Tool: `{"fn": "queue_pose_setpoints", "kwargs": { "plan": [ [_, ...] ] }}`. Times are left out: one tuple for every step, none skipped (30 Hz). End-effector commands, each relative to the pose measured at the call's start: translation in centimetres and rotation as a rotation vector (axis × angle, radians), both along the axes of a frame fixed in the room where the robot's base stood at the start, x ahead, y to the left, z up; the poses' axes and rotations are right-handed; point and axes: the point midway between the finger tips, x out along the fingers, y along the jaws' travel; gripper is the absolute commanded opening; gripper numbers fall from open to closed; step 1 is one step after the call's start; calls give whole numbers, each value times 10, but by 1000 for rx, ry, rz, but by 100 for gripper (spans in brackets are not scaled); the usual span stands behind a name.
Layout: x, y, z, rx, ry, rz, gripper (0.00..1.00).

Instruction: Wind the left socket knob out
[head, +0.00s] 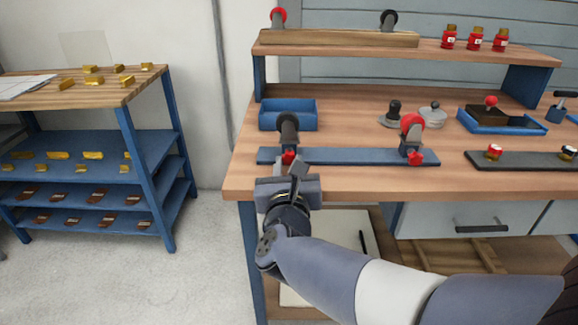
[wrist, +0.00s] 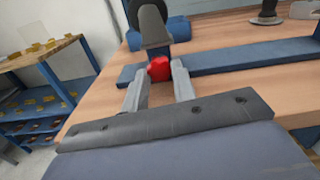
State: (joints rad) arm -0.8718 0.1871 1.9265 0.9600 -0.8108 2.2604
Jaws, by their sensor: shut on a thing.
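The left socket knob (head: 288,158) is red and sits low on the front of the left socket (head: 288,130), a dark grey fixture on a blue rail (head: 350,157). In the wrist view the red knob (wrist: 159,68) lies between the fingertips of my gripper (wrist: 158,84), with the grey socket (wrist: 150,25) rising behind it. My gripper (head: 287,172) is shut on the knob at the bench's front edge. In the head view my gripper partly hides the knob.
A blue bin (head: 288,108) stands behind the left socket. A small dark stamp-like tool (head: 394,112), a metal lidded pot (head: 432,115) and a blue tray (head: 500,122) stand further right. A shelf rack (head: 150,165) with gold bars is at left, across a floor gap.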

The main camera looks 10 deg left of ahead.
Motion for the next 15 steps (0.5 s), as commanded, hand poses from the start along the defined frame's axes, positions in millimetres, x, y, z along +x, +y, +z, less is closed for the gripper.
{"fn": "queue_pose_setpoints", "kwargs": {
  "plan": [
    [0, 0, 0, -1, 0, 0, 3],
    [0, 0, 0, -4, -1, 0, 3],
    [0, 0, 0, -12, -3, 0, 3],
    [0, 0, -1, -20, -5, 0, 3],
    [0, 0, -1, -33, -8, 0, 3],
    [0, 0, -1, -55, -14, 1, 3],
    [0, 0, -1, -76, -19, 1, 3],
    [0, 0, -1, -100, -25, 1, 3],
    [0, 0, -1, -133, -34, 1, 3],
    [0, 0, -1, -160, -40, 1, 3],
    [0, 0, -1, -187, -47, 0, 3],
    [0, 0, -1, -221, -55, 0, 3],
    [0, 0, -1, -247, -60, 0, 3],
    [0, 0, 0, -272, -66, 0, 3],
    [0, 0, 0, -301, -73, 0, 3]
  ]
}}
